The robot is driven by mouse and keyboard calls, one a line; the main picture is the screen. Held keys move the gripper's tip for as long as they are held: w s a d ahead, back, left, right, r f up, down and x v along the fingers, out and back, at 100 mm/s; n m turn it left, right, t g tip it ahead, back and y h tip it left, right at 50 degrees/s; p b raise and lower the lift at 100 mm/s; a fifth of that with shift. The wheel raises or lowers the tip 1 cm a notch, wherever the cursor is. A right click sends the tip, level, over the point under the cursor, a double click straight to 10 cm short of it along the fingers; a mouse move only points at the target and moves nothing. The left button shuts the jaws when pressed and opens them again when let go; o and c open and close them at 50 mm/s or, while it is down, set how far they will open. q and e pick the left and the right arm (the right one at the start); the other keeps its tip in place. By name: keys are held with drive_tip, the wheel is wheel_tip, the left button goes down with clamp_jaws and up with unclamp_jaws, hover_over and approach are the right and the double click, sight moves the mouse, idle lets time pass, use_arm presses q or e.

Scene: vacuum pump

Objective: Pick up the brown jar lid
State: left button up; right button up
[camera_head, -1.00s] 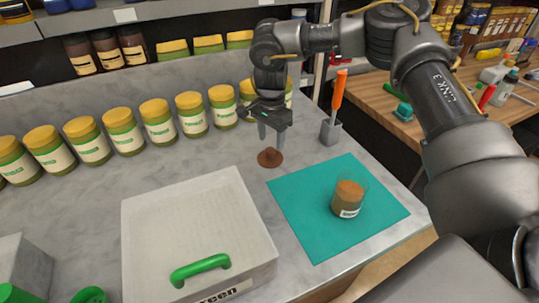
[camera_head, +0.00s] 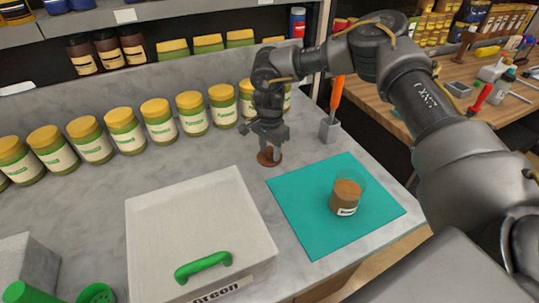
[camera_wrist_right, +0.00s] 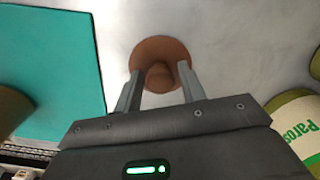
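The brown jar lid (camera_head: 268,158) with a round knob lies flat on the grey counter, left of the teal mat (camera_head: 317,232). My right gripper (camera_head: 269,153) points down at it, fingertips low over the lid. In the right wrist view, the lid (camera_wrist_right: 160,50) shows between and beyond the fingertips of the gripper (camera_wrist_right: 160,75). The fingers stand apart on either side of the knob, with a gap visible. The open glass jar (camera_head: 345,195) with brown content stands on the mat. My left gripper is not in view.
Several yellow-lidded jars (camera_head: 126,131) line the counter's back. A white box (camera_head: 200,225) with a green handle (camera_head: 203,266) stands at the front. An orange-handled tool (camera_head: 336,92) stands in a grey holder (camera_head: 329,131) right of the gripper.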

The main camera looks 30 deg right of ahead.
drive_tip(key=c, duration=0.7)
drive_tip(key=shift+r, duration=0.15)
